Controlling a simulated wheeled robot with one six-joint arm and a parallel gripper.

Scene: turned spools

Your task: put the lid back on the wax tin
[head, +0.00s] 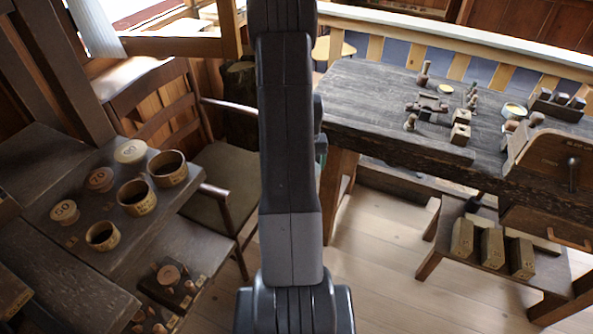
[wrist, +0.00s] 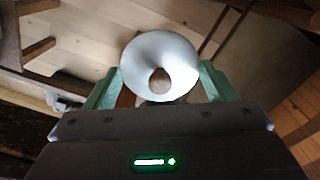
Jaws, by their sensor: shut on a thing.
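In the wrist view my gripper (wrist: 160,78) has its two green fingers shut on the lid (wrist: 148,50), a pale round disc with a brown knob at its middle. The lid is held by its edges, clear of any surface I can see. In the head view my arm hides the gripper and the lid. An open round tin with a yellowish filling, which looks like the wax tin (head: 514,111), stands on the dark workbench (head: 370,105) at the right. The wrist view does not show the tin.
Small turned pieces, wooden blocks and a flat yellowish disc (head: 445,88) stand on the workbench near the tin. A block of tools (head: 557,106) and a wooden box (head: 545,160) crowd its right. A chair (head: 165,105) and a stepped stand with round pots (head: 137,197) are at the left.

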